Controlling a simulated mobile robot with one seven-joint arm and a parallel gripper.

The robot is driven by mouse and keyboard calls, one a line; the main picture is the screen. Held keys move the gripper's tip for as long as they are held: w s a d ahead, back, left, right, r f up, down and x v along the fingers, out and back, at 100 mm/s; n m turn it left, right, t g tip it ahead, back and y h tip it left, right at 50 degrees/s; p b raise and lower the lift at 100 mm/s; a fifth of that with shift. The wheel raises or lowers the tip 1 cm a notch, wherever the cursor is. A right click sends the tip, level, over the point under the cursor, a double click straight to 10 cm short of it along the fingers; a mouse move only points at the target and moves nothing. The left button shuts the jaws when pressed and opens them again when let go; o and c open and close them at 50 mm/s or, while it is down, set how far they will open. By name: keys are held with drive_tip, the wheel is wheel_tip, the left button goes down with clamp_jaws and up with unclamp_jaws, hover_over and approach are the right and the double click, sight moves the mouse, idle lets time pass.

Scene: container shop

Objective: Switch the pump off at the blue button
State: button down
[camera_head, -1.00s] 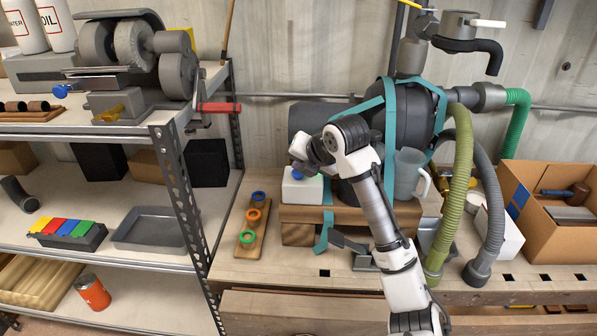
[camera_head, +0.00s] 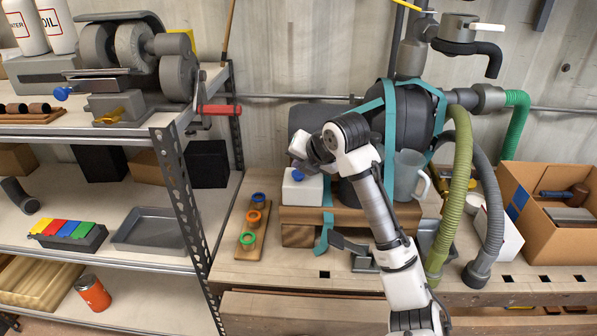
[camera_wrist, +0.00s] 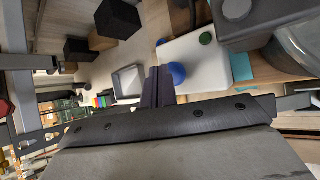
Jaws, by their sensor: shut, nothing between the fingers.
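The pump (camera_head: 412,112) is a dark grey round body with teal straps at the back of the bench. A white box (camera_head: 304,192) stands in front of it on a wooden block, and also shows in the wrist view (camera_wrist: 212,70).
A grey jug (camera_head: 407,176) stands right of my arm. Green and grey hoses (camera_head: 457,190) and a cardboard box (camera_head: 545,222) are further right. A wooden strip with coloured rings (camera_head: 250,230) lies left of the white box. Metal shelving (camera_head: 180,190) stands at the left.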

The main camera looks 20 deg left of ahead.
sight(300, 175)
drive_tip(key=shift+r, duration=0.1)
drive_tip(key=shift+r+p, duration=1.95)
drive_tip(key=shift+r, duration=1.05)
